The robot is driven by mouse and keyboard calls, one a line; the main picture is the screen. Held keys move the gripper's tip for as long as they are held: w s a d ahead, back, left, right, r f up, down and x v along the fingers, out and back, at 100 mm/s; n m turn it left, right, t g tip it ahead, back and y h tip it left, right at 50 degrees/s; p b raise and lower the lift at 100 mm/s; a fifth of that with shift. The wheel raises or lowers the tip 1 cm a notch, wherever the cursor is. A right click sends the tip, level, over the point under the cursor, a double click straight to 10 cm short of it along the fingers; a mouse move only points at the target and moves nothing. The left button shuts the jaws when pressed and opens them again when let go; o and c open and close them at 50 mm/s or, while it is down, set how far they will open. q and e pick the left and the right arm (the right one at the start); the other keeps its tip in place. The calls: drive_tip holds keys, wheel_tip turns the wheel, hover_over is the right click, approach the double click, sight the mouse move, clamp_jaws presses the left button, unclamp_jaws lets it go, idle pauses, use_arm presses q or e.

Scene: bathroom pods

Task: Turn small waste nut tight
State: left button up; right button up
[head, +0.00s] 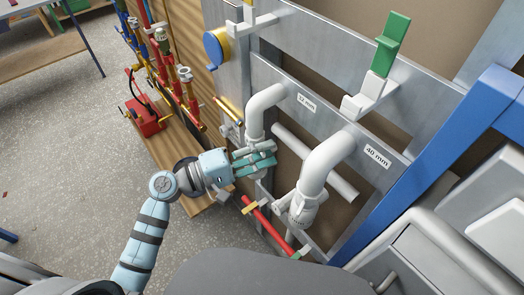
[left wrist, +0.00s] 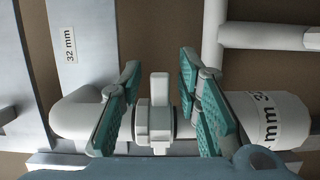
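The small waste nut (left wrist: 157,122) is a white ribbed nut with a raised wing, on the white pipe of the 32 mm waste. In the left wrist view it sits between the two teal fingers of my left gripper (left wrist: 160,105). The fingers stand apart on either side, with a narrow gap showing at the nut's right; contact on the left is unclear. In the head view my left gripper (head: 255,163) is at the lower end of the 32 mm pipe (head: 264,103) and largely hides the nut. My right gripper is not in view.
The larger 40 mm waste pipe (head: 322,165) stands close to the right. A red pipe (head: 268,224) runs below the gripper. The grey metal frame (head: 340,62) lies behind, and a blue post (head: 440,160) stands at right. Open floor (head: 70,140) is at left.

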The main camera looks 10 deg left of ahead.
use_arm(q)
clamp_jaws()
drive_tip(key=n+t+y+p, duration=0.1)
drive_tip(key=d+n+t+y+p, duration=0.1)
drive_tip(key=shift+w+r+t+y, duration=0.2)
drive_tip(key=shift+t+y, duration=0.1)
drive_tip(key=shift+t, duration=0.1)
drive_tip(key=shift+w+f+n+t+y+p, duration=0.15)
drive_tip(key=shift+n+t+y+p, duration=0.2)
drive_tip(key=shift+n, duration=0.25)
drive_tip(key=shift+o, duration=1.1)
unclamp_jaws()
drive_tip(key=v, duration=1.2)
